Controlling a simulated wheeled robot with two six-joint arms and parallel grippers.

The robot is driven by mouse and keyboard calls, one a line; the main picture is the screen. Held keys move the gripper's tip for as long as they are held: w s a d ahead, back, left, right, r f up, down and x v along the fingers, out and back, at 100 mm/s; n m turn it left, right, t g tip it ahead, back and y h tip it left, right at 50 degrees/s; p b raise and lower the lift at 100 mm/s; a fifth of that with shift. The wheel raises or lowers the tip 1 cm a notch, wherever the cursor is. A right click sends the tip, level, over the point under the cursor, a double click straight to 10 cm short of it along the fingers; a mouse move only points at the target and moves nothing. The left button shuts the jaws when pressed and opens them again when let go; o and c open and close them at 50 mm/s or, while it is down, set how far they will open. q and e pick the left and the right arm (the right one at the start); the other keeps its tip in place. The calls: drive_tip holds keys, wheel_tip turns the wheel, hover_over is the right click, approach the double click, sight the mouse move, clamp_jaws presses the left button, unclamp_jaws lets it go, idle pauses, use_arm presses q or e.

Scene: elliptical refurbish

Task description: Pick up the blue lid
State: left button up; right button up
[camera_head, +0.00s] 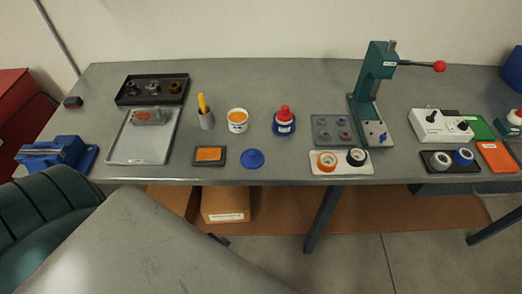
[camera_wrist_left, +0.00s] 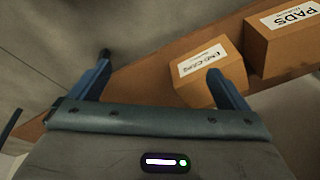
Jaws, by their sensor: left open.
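The blue lid (camera_head: 252,159) is a round, flat blue disc lying on the grey table near its front edge in the head view. It lies to the right of a dark tray with an orange pad and in front of a white tub with orange contents (camera_head: 237,120). My left gripper (camera_wrist_left: 160,77) shows in the left wrist view with its two blue fingers spread wide and nothing between them. It points toward the floor area with cardboard boxes, away from the lid. The lid is not in the wrist view. My right gripper is not in view.
A green press (camera_head: 374,90) stands at right. Cardboard boxes (camera_wrist_left: 210,78) sit below the table. The table's front edge (camera_head: 280,182) is close to the lid.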

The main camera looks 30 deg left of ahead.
use_arm(q)
drive_tip(key=w+r+t+p, duration=0.1)
drive_tip(key=w+r+p, duration=0.1)
drive_tip(key=r, duration=0.9)
drive_tip(key=w+r+p, duration=0.2)
drive_tip(key=w+r, duration=0.1)
drive_tip(key=r, duration=0.8)
wheel_tip(320, 180, up, 18)
drive_tip(key=n+p, duration=0.3)
drive_tip(key=n, duration=0.2)
hover_over(252, 154)
drive_tip(key=s, duration=0.4)
drive_tip(key=shift+t+y, duration=0.4)
drive_tip(key=x, duration=0.1)
drive_tip(key=p+x, duration=0.1)
drive_tip(key=x, duration=0.3)
drive_tip(key=shift+s+d, duration=0.1)
drive_tip(key=shift+d, duration=0.2)
drive_tip(key=shift+w+d+f+p, duration=0.1)
drive_tip(key=shift+w+f+p, duration=0.35)
drive_tip(key=shift+p, duration=0.35)
drive_tip(key=x, duration=0.1)
drive_tip(key=p+x, duration=0.1)
drive_tip(key=x, duration=0.1)
drive_tip(key=shift+w+d+f, duration=0.1)
drive_tip(key=shift+w, duration=0.05)
drive_tip(key=shift+w+f, duration=0.15)
drive_tip(key=shift+f, duration=0.3)
drive_tip(key=c, duration=1.1)
